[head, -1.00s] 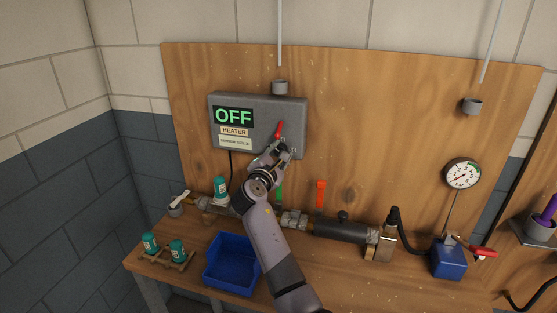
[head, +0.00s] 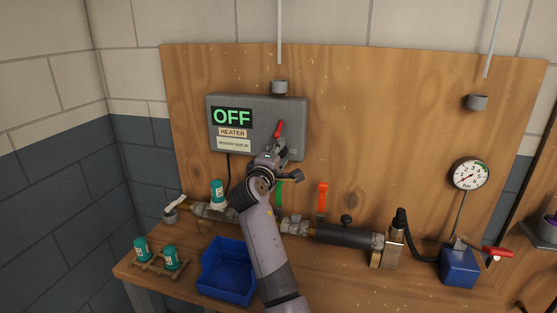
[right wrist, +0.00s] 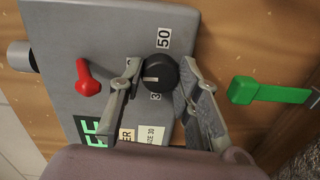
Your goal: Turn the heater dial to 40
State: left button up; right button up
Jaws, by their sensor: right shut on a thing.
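The grey heater box (head: 270,112) is on the wooden board, with a display (head: 232,117) reading OFF and a red lever (head: 278,129). In the right wrist view the black heater dial (right wrist: 158,72) has a white pointer line and sits between printed marks, 50 (right wrist: 163,38) and a partly covered 3-something. My right gripper (right wrist: 160,65) is shut on the dial, one finger on each side. In the head view my right gripper (head: 281,162) is at the lower right of the box and largely hides the dial. My left gripper is not in view.
Below the box stand a green handle (head: 279,192) and an orange handle (head: 322,196) on a pipe.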

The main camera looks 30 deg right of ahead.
jog(key=shift+f+m, duration=0.2)
jog(key=shift+m, duration=0.1)
jog(key=o, duration=1.1)
jog(key=shift+r, duration=0.1)
jog(key=shift+o, duration=0.2)
jog(key=v, duration=1.2)
